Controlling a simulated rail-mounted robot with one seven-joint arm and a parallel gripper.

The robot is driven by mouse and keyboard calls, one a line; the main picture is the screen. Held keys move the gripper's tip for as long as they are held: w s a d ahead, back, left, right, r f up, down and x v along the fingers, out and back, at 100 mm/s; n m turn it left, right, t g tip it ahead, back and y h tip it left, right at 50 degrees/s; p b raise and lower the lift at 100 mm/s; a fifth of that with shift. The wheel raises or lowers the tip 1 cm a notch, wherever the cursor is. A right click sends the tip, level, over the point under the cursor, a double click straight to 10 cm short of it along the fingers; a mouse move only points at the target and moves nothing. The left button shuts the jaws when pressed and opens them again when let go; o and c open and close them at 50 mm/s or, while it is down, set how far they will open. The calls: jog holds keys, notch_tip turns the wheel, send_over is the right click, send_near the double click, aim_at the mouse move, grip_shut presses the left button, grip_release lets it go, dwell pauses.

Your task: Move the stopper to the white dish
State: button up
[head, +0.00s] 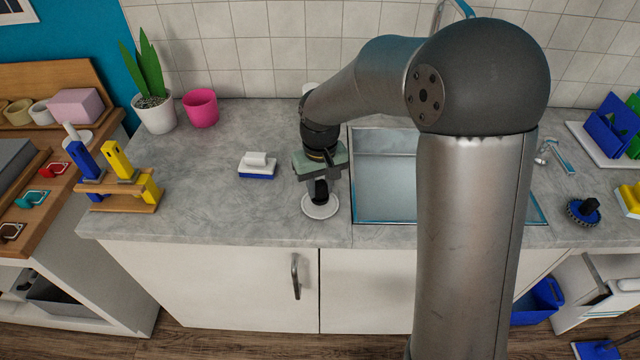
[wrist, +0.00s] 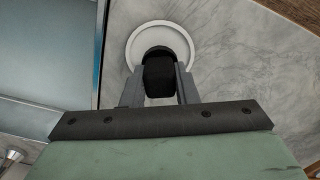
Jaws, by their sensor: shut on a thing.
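My gripper (wrist: 160,82) is shut on a black stopper (wrist: 158,78), which sits between its two grey fingers in the wrist view. The white dish (wrist: 181,37) is a round shallow plate on the grey counter, directly beyond the stopper in that view. In the head view the dish (head: 320,211) lies left of the sink, and my gripper (head: 321,202) points down over it with the dark stopper (head: 321,190) in its jaws. I cannot tell whether the stopper touches the dish. The gripper hides part of the stopper and dish.
The sink (head: 384,185) is just right of the dish. A white-and-blue brush (head: 257,166) lies to the left. A wooden stand (head: 126,192) with blue and yellow handles, a pink pot (head: 201,108) and a potted plant (head: 154,111) stand farther left. The counter's left middle is clear.

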dwell(0.3)
jog(key=shift+f+b, duration=0.5)
jog(key=shift+f, duration=0.15)
jog(key=shift+f, duration=0.15)
dwell(0.3)
jog(key=o, duration=2.1)
jog(key=shift+r+p, duration=3)
jog(key=shift+r, duration=1.6)
